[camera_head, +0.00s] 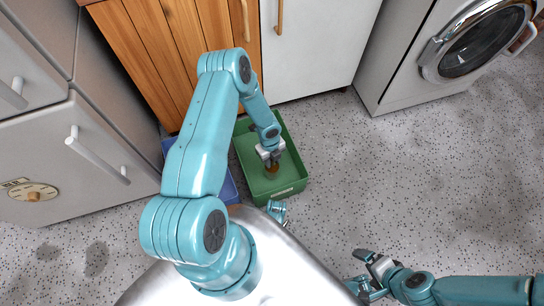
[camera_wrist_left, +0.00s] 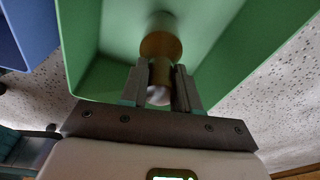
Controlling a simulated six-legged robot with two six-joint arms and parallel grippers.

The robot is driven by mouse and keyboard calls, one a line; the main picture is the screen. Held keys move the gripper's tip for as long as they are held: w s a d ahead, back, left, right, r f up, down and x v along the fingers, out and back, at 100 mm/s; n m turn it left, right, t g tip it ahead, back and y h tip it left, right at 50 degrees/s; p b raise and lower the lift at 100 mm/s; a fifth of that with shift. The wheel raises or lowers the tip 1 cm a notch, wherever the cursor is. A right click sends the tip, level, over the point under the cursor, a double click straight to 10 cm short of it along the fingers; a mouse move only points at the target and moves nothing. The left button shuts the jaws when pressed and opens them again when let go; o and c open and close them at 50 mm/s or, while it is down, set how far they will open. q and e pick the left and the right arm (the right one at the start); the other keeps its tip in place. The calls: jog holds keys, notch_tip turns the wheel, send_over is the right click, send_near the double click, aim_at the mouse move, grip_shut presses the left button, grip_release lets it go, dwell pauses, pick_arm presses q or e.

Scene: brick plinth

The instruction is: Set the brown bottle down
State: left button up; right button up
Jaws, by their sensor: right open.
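The brown bottle (camera_head: 271,169) is inside the green crate (camera_head: 290,188), mostly hidden under my left gripper (camera_head: 270,156) in the head view. In the left wrist view the bottle (camera_wrist_left: 161,45) has its neck and pale cap between the fingers of my left gripper (camera_wrist_left: 161,88), which looks shut on the neck. The bottle's base points away into the green crate (camera_wrist_left: 225,45); I cannot tell whether it touches the crate floor. My right gripper (camera_head: 366,272) is open and empty over the floor at the lower right.
A blue crate (camera_head: 229,188) stands left of the green crate, partly behind my left arm. Wooden cabinet doors (camera_head: 165,50), a white cabinet front (camera_head: 315,50) and a washing machine (camera_head: 430,60) line the back. The speckled floor (camera_head: 400,170) at the right is clear.

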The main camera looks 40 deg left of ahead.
pick_arm(q)
jog(key=o, duration=0.4)
jog(key=shift+o, duration=0.2)
